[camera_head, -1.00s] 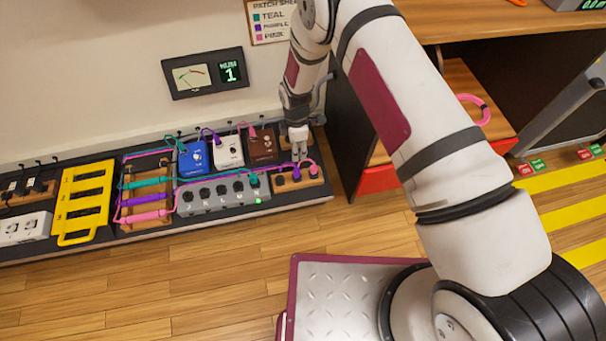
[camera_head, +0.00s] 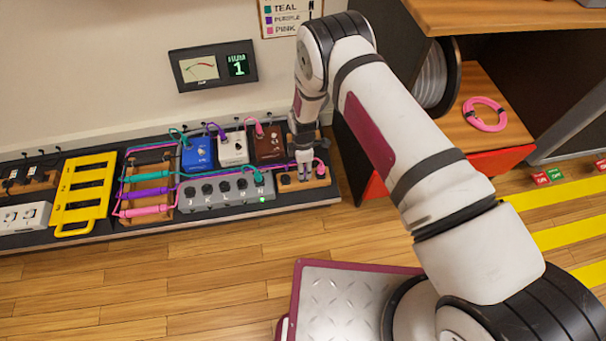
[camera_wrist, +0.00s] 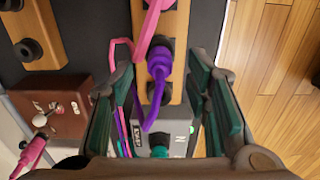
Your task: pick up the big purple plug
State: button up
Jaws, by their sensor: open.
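The big purple plug (camera_wrist: 159,62) stands in a socket on the wooden block (camera_wrist: 173,88) in the wrist view, with its purple cable looping down from it. My gripper (camera_wrist: 162,95) is open, one finger to the left of the plug and one to the right, with the plug in the gap and no contact visible. In the head view my gripper (camera_head: 304,165) points down over the wooden block (camera_head: 318,182) at the right end of the pedalboard, and it hides most of the plug there.
A pink plug and cable (camera_wrist: 152,25) lie close by the purple plug. A brown pedal (camera_head: 268,145) and a grey switch box (camera_head: 226,192) stand left of the block. A dark cabinet with a red-fronted shelf (camera_head: 502,158) stands to the right.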

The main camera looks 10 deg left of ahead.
notch_tip(320, 180, down, 2)
jog(key=shift+f, duration=0.15)
grip_shut()
